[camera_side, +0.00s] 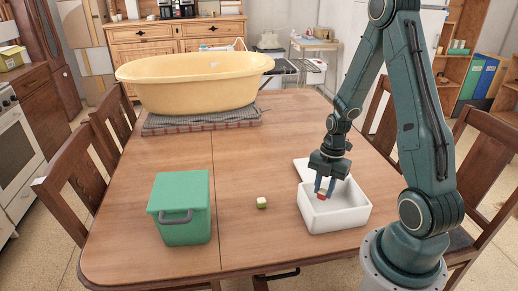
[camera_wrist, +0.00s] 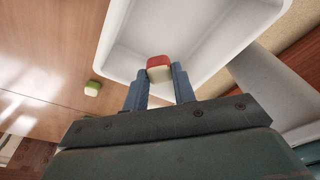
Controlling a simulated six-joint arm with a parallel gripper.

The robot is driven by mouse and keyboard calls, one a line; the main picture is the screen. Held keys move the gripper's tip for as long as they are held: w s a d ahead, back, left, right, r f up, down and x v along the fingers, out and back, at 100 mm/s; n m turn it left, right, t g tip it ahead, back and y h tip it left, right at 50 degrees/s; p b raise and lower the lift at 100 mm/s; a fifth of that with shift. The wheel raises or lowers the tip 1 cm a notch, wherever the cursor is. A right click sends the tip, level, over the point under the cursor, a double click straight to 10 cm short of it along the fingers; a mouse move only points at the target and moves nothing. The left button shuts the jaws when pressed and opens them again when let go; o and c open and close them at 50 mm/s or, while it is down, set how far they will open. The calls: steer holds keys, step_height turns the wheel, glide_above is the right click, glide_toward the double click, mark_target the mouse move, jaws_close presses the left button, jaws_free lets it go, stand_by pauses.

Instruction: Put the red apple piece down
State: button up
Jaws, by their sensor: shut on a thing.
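The red apple piece (camera_wrist: 159,68) has red skin and a pale cut side. My gripper (camera_wrist: 158,78) is shut on it in the wrist view, with a blue finger on each side. In the side view, my gripper (camera_side: 325,188) points down and holds the red piece (camera_side: 322,196) at the white box (camera_side: 334,215). The piece is over the open box, near its left part. The white box (camera_wrist: 204,75) also shows behind the piece in the wrist view. I cannot tell whether the piece touches the box floor.
A green apple piece (camera_side: 262,202) lies on the table (camera_side: 240,165) left of the white box. A green lidded box (camera_side: 182,215) stands further left. A white lid (camera_side: 302,168) lies behind the white box. A yellow tub (camera_side: 190,85) stands at the back on a folded cloth (camera_side: 200,122).

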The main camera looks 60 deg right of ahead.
steer(key=shift+f, duration=1.15)
steer(key=shift+f, duration=1.9)
steer(key=shift+f, duration=0.15)
steer(key=o, duration=0.9)
steer(key=shift+o, duration=0.2)
step_height(320, 180, up, 12)
steer(key=d, duration=0.1)
steer(key=shift+d, duration=0.4)
steer(key=shift+r, duration=0.2)
